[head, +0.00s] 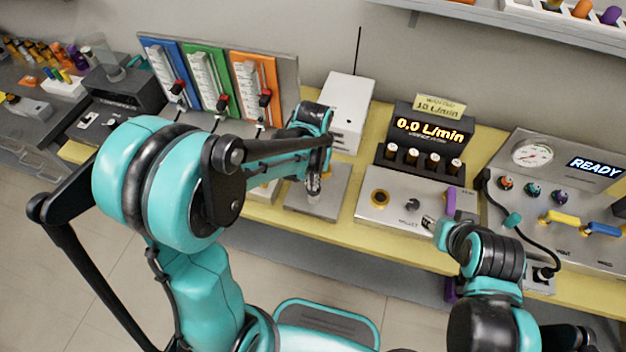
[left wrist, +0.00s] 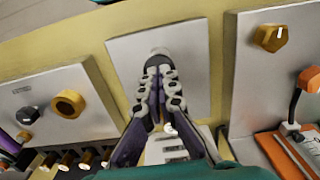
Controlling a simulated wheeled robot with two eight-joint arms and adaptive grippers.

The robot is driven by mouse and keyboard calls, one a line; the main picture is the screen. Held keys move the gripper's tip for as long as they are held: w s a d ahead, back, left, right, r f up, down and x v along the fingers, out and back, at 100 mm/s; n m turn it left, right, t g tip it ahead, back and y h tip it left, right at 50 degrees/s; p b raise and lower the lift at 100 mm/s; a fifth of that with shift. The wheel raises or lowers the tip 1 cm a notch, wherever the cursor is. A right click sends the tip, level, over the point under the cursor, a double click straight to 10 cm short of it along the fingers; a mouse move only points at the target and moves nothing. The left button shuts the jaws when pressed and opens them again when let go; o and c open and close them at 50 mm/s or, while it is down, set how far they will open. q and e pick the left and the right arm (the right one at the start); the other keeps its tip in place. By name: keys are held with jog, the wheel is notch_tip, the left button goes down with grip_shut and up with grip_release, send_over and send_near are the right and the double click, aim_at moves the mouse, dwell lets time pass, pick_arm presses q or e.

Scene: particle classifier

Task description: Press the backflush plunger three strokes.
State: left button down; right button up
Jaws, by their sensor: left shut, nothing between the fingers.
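My left gripper (head: 313,188) is over the grey metal plate (head: 337,188) on the yellow bench, fingers pointing down. In the left wrist view its fingers (left wrist: 159,66) are shut together with nothing between them, over the same plate (left wrist: 196,75). A small pale round piece (left wrist: 159,51) shows just past the fingertips; it may be the plunger's top. The fingers hide most of it, and I cannot tell whether they touch it. My right gripper (head: 430,222) is near the front of the flow-meter panel (head: 400,215), too small and partly hidden to read.
A white box with an antenna (head: 347,105) stands behind the plate. Blue, green and orange panels (head: 253,80) with levers stand at the back left. A gauge panel (head: 532,153) reads READY.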

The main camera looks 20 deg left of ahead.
pick_arm(q)
notch_tip(320, 180, down, 3)
jog(key=shift+b, duration=1.15)
jog(key=shift+r+p, duration=0.5)
jog(key=shift+r, duration=0.1)
notch_tip(320, 180, up, 5)
jog(key=p, duration=0.3)
notch_tip(320, 180, up, 8)
jog(key=p, duration=0.2)
notch_tip(320, 180, up, 3)
jog(key=shift+d+f+p, duration=0.1)
jog(key=shift+f+p, duration=0.05)
jog(key=shift+p, duration=0.5)
